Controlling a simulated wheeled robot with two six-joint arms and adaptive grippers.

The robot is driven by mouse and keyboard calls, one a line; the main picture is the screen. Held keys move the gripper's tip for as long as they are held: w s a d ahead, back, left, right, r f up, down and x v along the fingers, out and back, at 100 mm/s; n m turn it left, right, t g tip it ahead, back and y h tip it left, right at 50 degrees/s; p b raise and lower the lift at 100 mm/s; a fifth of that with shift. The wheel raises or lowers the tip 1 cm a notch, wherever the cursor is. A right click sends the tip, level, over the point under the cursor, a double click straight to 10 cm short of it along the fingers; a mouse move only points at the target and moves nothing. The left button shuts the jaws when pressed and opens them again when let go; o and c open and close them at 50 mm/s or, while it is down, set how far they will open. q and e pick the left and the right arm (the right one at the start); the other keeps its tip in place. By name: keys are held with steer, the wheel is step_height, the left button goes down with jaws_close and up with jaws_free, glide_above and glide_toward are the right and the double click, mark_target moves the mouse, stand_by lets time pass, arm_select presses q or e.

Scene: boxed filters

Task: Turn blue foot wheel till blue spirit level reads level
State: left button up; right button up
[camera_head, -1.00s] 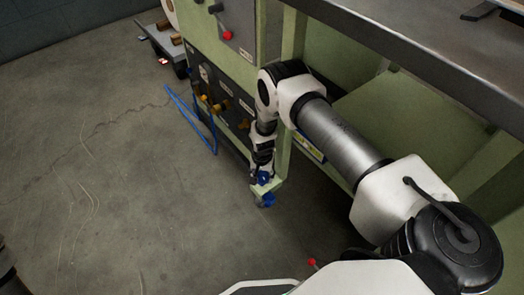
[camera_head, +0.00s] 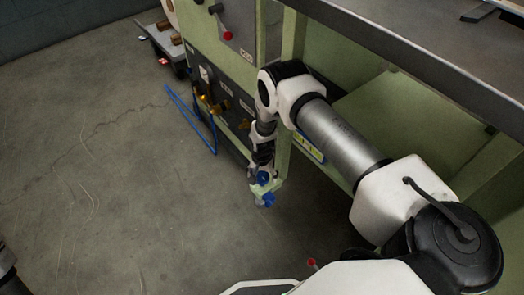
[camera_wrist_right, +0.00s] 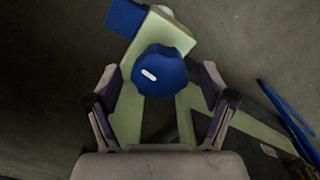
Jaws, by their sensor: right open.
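The blue foot wheel (camera_wrist_right: 160,72) is a round, lobed blue knob with a white mark on top. In the right wrist view it sits between the two open fingers of my right gripper (camera_wrist_right: 158,92), with a gap on each side. In the head view my right gripper (camera_head: 263,166) points down at the blue wheel (camera_head: 263,178) on the bench's lower corner. What appears to be the spirit level (camera_head: 310,147), blue-edged with a yellow-green strip, is partly behind my right arm. Its bubble is too small to read.
A blue block (camera_wrist_right: 125,16) is beside the wheel on the green frame (camera_wrist_right: 178,40). The green bench (camera_head: 270,40) carries a dark valve panel (camera_head: 225,95) with a blue hose (camera_head: 187,121) beside it. The floor at left is clear.

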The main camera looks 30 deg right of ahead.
mark_target(262, 176)
step_height(262, 176, up, 12)
stand_by(0.3)
stand_by(0.3)
